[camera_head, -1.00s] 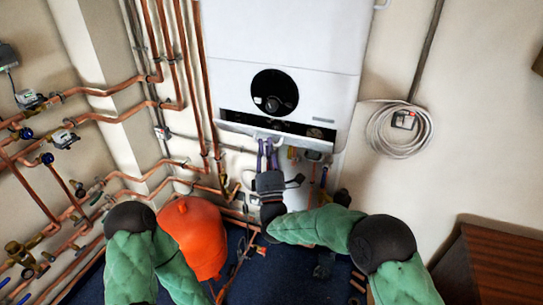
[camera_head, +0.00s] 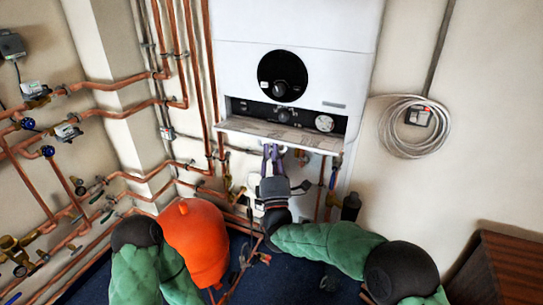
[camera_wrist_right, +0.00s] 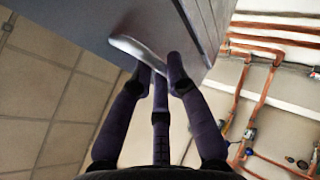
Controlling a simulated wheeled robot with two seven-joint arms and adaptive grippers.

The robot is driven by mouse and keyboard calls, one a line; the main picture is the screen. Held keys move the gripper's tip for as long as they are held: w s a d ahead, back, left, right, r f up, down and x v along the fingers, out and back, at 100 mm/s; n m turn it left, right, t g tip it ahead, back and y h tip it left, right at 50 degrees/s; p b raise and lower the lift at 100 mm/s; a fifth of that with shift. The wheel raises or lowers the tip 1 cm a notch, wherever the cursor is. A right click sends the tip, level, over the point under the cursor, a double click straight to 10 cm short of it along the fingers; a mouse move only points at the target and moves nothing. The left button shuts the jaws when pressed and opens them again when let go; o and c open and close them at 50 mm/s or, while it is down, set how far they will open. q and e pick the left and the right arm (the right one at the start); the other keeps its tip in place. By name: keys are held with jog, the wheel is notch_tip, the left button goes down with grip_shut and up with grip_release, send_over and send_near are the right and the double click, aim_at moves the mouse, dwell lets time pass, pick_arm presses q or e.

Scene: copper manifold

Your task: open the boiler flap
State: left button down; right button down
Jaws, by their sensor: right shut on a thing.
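The white boiler (camera_head: 340,40) hangs on the wall in the head view. Its flap (camera_head: 300,138) is swung outward and down, showing the dark control panel (camera_head: 245,106) with a knob and a round gauge. My right gripper (camera_head: 271,150) comes from below and is shut at the flap's front edge. In the right wrist view its purple fingers (camera_wrist_right: 160,62) close on a pale curved handle (camera_wrist_right: 138,50) on the grey face of the flap. The fingers hide part of the handle. My left arm is at lower left; its gripper is out of view.
Copper pipes (camera_head: 160,75) with valves cover the left wall and run below the boiler. An orange vessel (camera_head: 195,240) stands beside my left arm. A coiled cable (camera_head: 392,127) hangs right of the boiler. A brown wooden cabinet (camera_head: 500,270) is at lower right.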

jog(key=shift+w+d+r, duration=0.2)
jog(key=shift+d+r, duration=0.1)
jog(key=shift+r, duration=0.05)
jog(key=c, duration=1.2)
grip_release()
jog(key=shift+c, duration=0.2)
jog(key=shift+o, duration=0.2)
jog(key=shift+w+a+f, duration=0.1)
jog(key=shift+w+f, duration=0.1)
jog(key=shift+s+f, duration=0.1)
jog(key=shift+f, duration=0.05)
jog(key=v, duration=1.1)
jog(key=shift+s+f, duration=0.2)
jog(key=shift+s, duration=0.15)
